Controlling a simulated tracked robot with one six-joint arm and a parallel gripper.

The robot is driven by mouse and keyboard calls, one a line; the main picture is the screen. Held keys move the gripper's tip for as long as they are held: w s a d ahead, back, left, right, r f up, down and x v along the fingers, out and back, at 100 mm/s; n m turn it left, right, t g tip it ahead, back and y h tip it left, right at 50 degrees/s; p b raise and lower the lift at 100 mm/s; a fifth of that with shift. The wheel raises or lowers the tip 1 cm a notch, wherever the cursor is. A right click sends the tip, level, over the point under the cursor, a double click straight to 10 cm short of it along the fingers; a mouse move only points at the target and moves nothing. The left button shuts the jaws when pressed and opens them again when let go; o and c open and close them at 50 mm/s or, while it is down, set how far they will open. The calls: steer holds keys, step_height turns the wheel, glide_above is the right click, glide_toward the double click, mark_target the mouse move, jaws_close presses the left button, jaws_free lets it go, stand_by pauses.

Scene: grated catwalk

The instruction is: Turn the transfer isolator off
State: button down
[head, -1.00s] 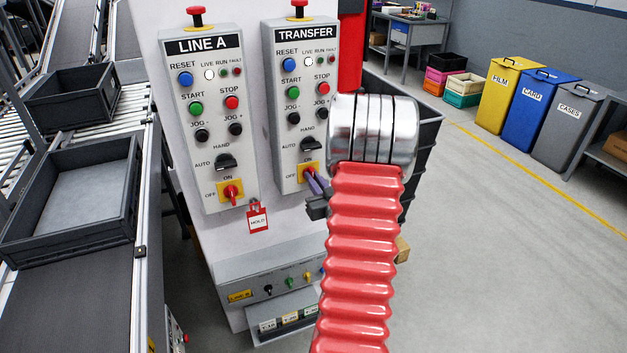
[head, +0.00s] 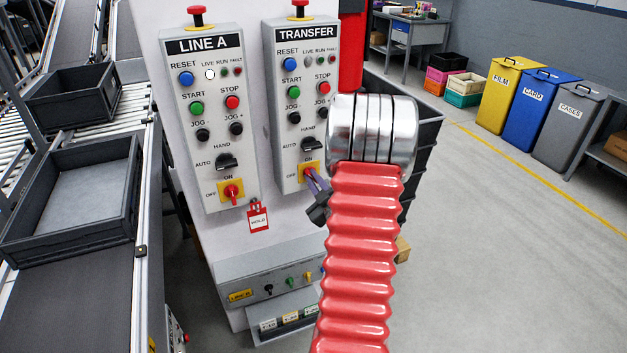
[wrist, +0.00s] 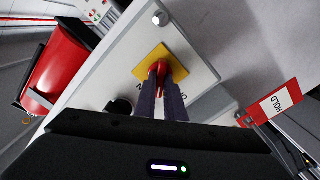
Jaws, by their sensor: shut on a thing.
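The transfer isolator is a red rotary handle on a yellow plate (head: 304,166), low on the TRANSFER panel (head: 270,100) in the head view. In the wrist view the red handle (wrist: 157,68) sits on the yellow plate (wrist: 142,72), between the fingertips. My gripper (head: 309,174) is shut on the handle, its purple fingers (wrist: 161,88) pointing at the panel. The fingers hide part of the handle and the label, so its exact angle is hard to read. The TRANSFER panel's LIVE lamp (head: 308,62) is grey and unlit.
The LINE A panel (head: 215,110) stands just left, its LIVE lamp white and its own isolator (head: 232,191) near my gripper. A red HOLD tag (head: 258,219) hangs below it; the tag also shows in the wrist view (wrist: 280,102). Open floor lies to the right.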

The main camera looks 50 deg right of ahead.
steer(key=n, duration=1)
steer(key=shift+w+a+f+n, duration=0.2)
steer(key=shift+a+f+n, duration=0.1)
steer(key=shift+a+f, duration=0.05)
steer(key=c, duration=1.8)
jaws_free()
steer(key=shift+c, duration=0.2)
steer(key=shift+s+d, duration=0.1)
steer(key=shift+d, duration=0.05)
steer(key=shift+r, duration=0.1)
steer(key=v, duration=1.3)
steer(key=shift+s+a, duration=0.2)
steer(key=shift+s, duration=0.1)
